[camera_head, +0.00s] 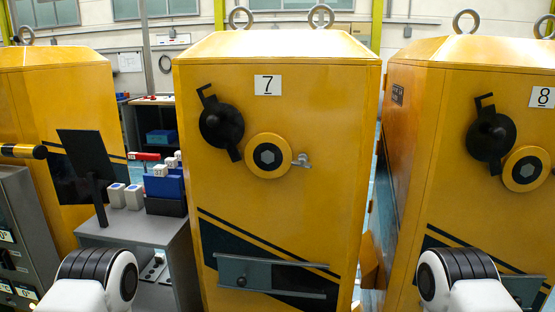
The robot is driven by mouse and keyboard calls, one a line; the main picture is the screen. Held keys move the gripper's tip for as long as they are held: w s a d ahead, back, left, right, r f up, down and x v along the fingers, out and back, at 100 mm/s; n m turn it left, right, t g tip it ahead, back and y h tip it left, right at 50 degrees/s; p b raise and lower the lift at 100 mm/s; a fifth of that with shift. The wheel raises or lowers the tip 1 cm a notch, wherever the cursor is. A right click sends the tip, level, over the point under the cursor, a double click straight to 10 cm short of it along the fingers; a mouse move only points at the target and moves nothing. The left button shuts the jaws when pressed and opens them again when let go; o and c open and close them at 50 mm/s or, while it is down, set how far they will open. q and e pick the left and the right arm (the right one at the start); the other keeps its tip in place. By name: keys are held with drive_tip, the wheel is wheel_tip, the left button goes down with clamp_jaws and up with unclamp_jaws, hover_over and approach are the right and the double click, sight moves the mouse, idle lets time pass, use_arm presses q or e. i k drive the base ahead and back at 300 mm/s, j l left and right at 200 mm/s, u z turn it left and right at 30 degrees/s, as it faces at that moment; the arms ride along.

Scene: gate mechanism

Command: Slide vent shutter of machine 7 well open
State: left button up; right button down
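Machine 7 (318,200) is the tall yellow cabinet in the middle, marked with a white "7" plate. Low on its front is the vent shutter (258,275), a grey plate with a small dark knob (241,281) near its left end. The plate sits at the left part of a pair of horizontal grey rails (300,264). Dark surface shows between the rails to the right of the plate. Parts of my two arms, white with black rings, show at the bottom left and bottom right, apart from the shutter. Neither gripper is in view.
Above the shutter are a black lever disc (221,125) and a yellow round hub with a small handle (268,156). A grey side table (140,228) with blue boxes stands left of machine 7. Machine 8 (425,150) stands close on the right, with a narrow gap between.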

sight(240, 273)
drive_tip(key=z, duration=0.4)
drive_tip(key=j+z, duration=0.2)
drive_tip(key=j, duration=0.35)
drive_tip(key=j+z, duration=0.25)
drive_tip(key=j, duration=0.35)
drive_tip(key=j+z, duration=0.2)
drive_tip(key=j, duration=0.35)
drive_tip(key=k+j+z, duration=0.25)
drive_tip(key=j, duration=0.85)
